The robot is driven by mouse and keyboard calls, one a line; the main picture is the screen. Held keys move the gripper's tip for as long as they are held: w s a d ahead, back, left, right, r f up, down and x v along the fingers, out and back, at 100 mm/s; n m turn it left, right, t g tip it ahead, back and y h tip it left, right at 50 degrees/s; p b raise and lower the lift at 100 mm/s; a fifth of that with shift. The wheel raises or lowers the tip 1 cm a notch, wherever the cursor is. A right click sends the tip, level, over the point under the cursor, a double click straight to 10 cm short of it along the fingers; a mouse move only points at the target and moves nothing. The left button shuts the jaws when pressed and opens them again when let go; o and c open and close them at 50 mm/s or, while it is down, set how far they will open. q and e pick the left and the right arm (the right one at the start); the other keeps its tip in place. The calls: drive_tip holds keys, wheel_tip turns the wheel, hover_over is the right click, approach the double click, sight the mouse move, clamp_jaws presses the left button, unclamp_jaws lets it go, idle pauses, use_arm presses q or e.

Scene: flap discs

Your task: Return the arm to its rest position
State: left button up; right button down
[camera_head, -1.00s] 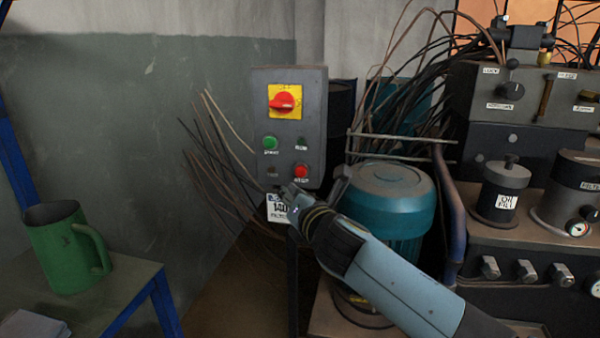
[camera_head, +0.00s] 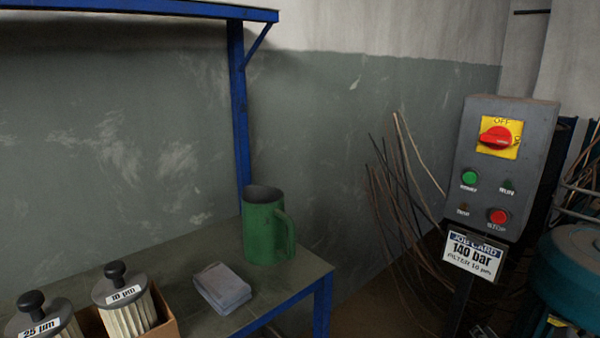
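The dark grey control box (camera_head: 483,142) stands at the right. It has a red rotary switch (camera_head: 495,138) on a yellow plate marked OFF, a green button (camera_head: 469,177) and a red STOP button (camera_head: 498,216). A job card (camera_head: 473,254) below it reads 140 bar, filter 10 µm. A small shape at the bottom edge, right of the box's post, may be the tip of my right gripper (camera_head: 481,331); too little shows to tell its state. My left gripper is not in view.
A blue-framed bench (camera_head: 180,252) at the left holds a green jug (camera_head: 262,228), a folded grey cloth (camera_head: 222,289) and two labelled filters, 25 µm (camera_head: 38,322) and 10 µm (camera_head: 125,305). A teal motor (camera_head: 575,265) stands at the right edge.

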drive_tip(key=s+a+f+m+g+y, duration=0.1)
drive_tip(key=s+f+m+g, duration=0.6)
drive_tip(key=s+f, duration=1.45)
drive_tip(key=s+f+m+g, duration=0.1)
drive_tip(key=s+f+m, duration=0.2)
drive_tip(key=s, duration=0.6)
drive_tip(key=s+a+f+m+g+y, duration=0.1)
drive_tip(key=s+f+m, duration=0.3)
drive_tip(key=s+m, duration=0.4)
drive_tip(key=s+a+f+m+g, duration=0.1)
drive_tip(key=s+f+m+g, duration=0.2)
drive_tip(key=s+m, duration=0.3)
drive_tip(key=s, duration=0.3)
drive_tip(key=shift+s+a+f, duration=0.25)
drive_tip(key=shift+s+f, duration=0.05)
